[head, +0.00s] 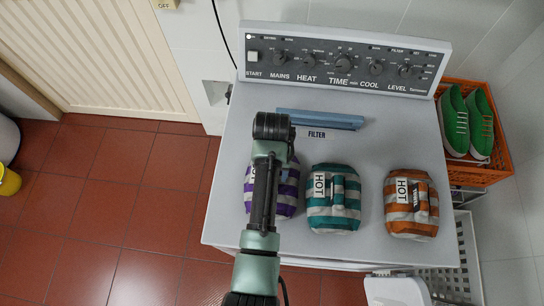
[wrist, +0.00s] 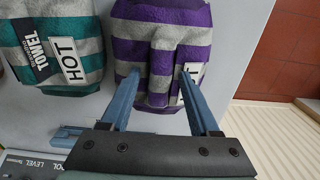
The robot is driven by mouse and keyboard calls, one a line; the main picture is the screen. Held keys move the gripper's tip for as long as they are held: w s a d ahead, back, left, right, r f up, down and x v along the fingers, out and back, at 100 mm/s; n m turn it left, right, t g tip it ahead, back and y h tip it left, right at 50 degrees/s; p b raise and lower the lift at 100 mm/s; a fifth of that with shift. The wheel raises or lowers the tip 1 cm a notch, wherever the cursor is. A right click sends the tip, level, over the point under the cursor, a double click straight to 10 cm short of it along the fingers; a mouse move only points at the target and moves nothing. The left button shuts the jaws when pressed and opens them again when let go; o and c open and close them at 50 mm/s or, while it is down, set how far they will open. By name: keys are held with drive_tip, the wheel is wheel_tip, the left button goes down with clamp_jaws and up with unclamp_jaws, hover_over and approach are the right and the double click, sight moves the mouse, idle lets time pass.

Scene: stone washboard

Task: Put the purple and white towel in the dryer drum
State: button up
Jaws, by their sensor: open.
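The purple and white striped towel (head: 288,186) lies folded on the dryer's white top (head: 372,150), left of two other towels. My arm covers its middle in the head view. In the wrist view the towel (wrist: 205,22) shows its stripes, a raised strap and a partly hidden white label. My gripper (wrist: 160,76) is open and empty. Its two blue fingers reach over the towel's near edge, one on each side of the strap; I cannot tell whether they touch it. The fingertips are hidden in the head view. The dryer drum is not in view.
A teal striped towel (head: 333,200) and an orange striped towel (head: 412,205) lie to the right. A blue filter handle (head: 320,119) sits before the control panel (head: 340,60). An orange crate (head: 486,174) with green shoes stands at right.

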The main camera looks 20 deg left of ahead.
wheel_tip(320, 180, up, 12)
drive_tip(key=p, duration=0.1)
drive_tip(key=shift+f, duration=0.2)
